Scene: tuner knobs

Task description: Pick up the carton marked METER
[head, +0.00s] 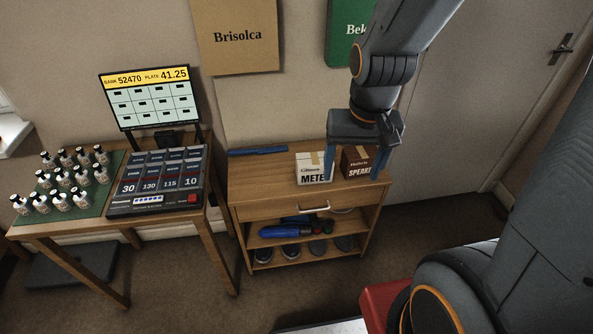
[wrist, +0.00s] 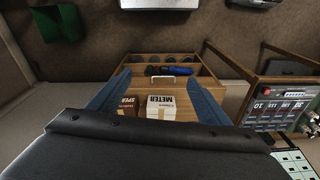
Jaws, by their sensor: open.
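The carton marked METER (head: 311,168) is white with a tan tape strip and stands upright on the wooden cabinet top. My gripper's left finger hides the end of its label in the head view. In the wrist view the METER carton (wrist: 161,109) shows its whole label. A brown carton marked SPEAKER (head: 358,168), its label partly hidden, stands just to its right in the head view. My gripper (head: 359,174) is open and empty, its blue fingers pointing down over the cartons. In the wrist view both cartons show between the fingers (wrist: 157,82); I cannot tell the finger height.
The cabinet (head: 262,181) has a drawer handle and an open shelf with blue tools. A blue bar (head: 258,151) lies at its back left. A table to the left carries a keypad console (head: 157,181), a screen (head: 150,97) and several small bottles. A wall stands close behind.

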